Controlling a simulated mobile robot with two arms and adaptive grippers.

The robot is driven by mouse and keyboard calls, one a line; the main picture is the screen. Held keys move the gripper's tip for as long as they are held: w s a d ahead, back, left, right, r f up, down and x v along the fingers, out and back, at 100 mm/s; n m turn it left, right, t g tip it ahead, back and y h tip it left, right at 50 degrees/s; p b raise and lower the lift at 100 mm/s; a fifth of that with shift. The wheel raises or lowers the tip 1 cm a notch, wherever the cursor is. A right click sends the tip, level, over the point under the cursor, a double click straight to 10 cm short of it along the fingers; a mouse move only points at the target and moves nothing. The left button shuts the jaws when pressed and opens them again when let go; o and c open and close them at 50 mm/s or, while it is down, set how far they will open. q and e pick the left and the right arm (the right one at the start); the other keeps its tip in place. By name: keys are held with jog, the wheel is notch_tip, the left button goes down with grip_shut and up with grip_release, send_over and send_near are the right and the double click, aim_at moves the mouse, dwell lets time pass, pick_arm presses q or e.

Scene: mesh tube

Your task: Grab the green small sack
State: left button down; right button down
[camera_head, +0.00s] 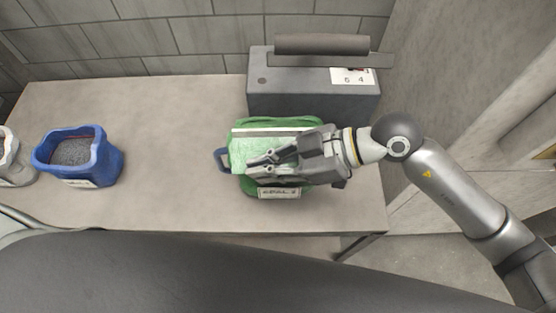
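The green small sack (240,153) stands on the table just right of its middle. It has a white label low on its front and a lighter green top. My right gripper (258,168) comes in from the right and lies over the sack's top and front, hiding much of its right half. Its fingers look spread apart, with a gap between them. I cannot tell whether they touch the sack. My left gripper is not in view.
A dark grey case (300,98) with a handle stands right behind the sack. A blue sack (110,160) with grey granules and a white sack (12,165) stand at the left. The table (170,185) is clear between the blue and green sacks. A wall (150,40) is behind.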

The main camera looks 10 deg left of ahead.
jog(key=shift+s+a+r, duration=0.75)
jog(key=shift+s+a, duration=0.25)
jog(key=shift+s, duration=0.05)
